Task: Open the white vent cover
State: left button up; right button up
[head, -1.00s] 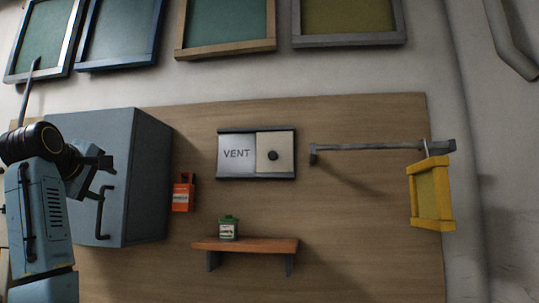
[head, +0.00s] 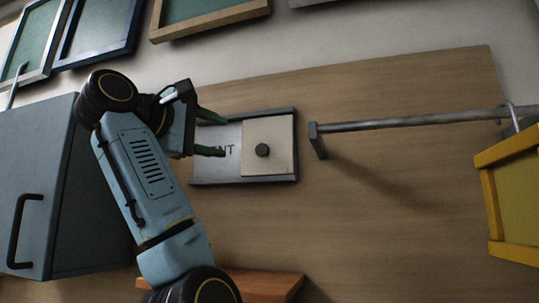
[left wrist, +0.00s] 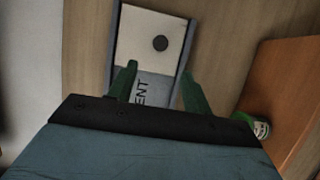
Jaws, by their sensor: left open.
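The white vent cover (head: 267,134) is a square panel with a dark round knob (head: 262,150). It sits in the right half of a dark frame on the wall board, with the grey VENT plate (head: 217,165) to its left. My left gripper (head: 222,136) is open and empty in front of the plate, left of the knob, with its green fingers apart. In the left wrist view the cover (left wrist: 150,22) and knob (left wrist: 160,43) show beyond the fingertips (left wrist: 160,75), apart from them. My right gripper is not in view.
A blue-grey cabinet (head: 38,175) stands left of the vent. A metal rod (head: 410,121) sticks out at the right, with a yellow frame (head: 487,190) hanging from it. A wooden shelf (head: 262,285) is below, with a green container (left wrist: 255,124) by it.

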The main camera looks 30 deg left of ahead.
aim_at(260, 149)
pick_arm(q)
jog(key=w+p, duration=0.1)
jog(key=w, duration=0.1)
jog(key=w+d+p, duration=0.1)
jog(key=w, duration=0.2)
jog(key=w+p, duration=0.1)
jog(key=w, duration=0.1)
jog(key=shift+w+d+r, duration=0.1)
jog(key=shift+w+d, duration=0.1)
jog(key=shift+w, duration=0.1)
jog(key=w+p, duration=0.1)
jog(key=w, duration=0.2)
jog(key=shift+w+d+p, duration=0.2)
jog(key=shift+w+p, duration=0.1)
jog(key=shift+p, duration=0.1)
jog(key=shift+w+d, duration=0.1)
jog(key=shift+w, duration=0.4)
jog(key=shift+c, duration=0.9)
grip_shut()
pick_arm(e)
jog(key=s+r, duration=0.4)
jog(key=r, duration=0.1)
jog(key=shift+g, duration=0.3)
